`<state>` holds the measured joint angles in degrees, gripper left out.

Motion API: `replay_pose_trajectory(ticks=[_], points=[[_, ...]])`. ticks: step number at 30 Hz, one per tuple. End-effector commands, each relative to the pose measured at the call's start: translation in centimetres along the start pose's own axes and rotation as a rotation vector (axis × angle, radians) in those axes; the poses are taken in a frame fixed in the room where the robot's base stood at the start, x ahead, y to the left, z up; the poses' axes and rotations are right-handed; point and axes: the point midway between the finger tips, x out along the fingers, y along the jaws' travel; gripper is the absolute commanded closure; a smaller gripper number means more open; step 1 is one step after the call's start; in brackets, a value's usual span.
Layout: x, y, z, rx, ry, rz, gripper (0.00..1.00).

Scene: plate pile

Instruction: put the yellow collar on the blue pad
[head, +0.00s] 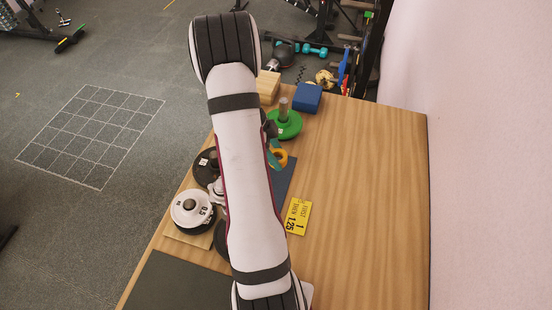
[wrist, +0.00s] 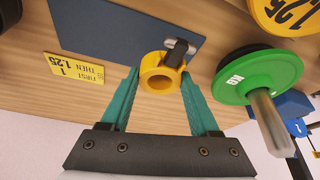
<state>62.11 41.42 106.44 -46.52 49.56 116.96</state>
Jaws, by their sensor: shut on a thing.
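The yellow collar (wrist: 158,82), a ring with a dark-grey lever, sits between the teal fingers of my gripper (wrist: 160,74) in the wrist view. The fingers are shut on it. In the head view the collar (head: 281,154) shows as a small piece beside my arm, which hides most of my gripper. The blue pad (wrist: 110,28) is a flat dark-blue slab on the table. In the head view its right part (head: 286,180) shows past my arm. The collar overlaps the pad's edge in the wrist view; I cannot tell its height above it.
A green plate (head: 286,126) with an upright metal post stands behind the collar, near a blue block (head: 307,98) and a wooden block (head: 267,86). A yellow card (head: 298,216) lies by the pad. Dark and white plates (head: 190,208) stand left. The table's right side is clear.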

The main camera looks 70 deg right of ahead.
Motion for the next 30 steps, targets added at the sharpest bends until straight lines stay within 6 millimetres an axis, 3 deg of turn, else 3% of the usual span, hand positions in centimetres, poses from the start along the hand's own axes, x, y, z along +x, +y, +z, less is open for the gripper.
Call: replay_pose_trajectory(ticks=[4,14,15,18,19,27,30], points=[[2.1,0.1,0.8,-0.001,0.0,0.002,0.98],[2.5,0.1,1.0,0.0,-0.001,0.001,0.98],[2.4,0.0,0.9,0.0,-0.001,0.001,0.31],[2.4,0.0,0.9,0.0,-0.001,0.001,0.13],[2.4,0.0,0.9,0.0,-0.001,0.001,0.08],[2.3,0.0,0.9,0.0,-0.001,0.0,0.08],[1.1,-0.1,0.8,0.0,0.0,-0.003,0.08]])
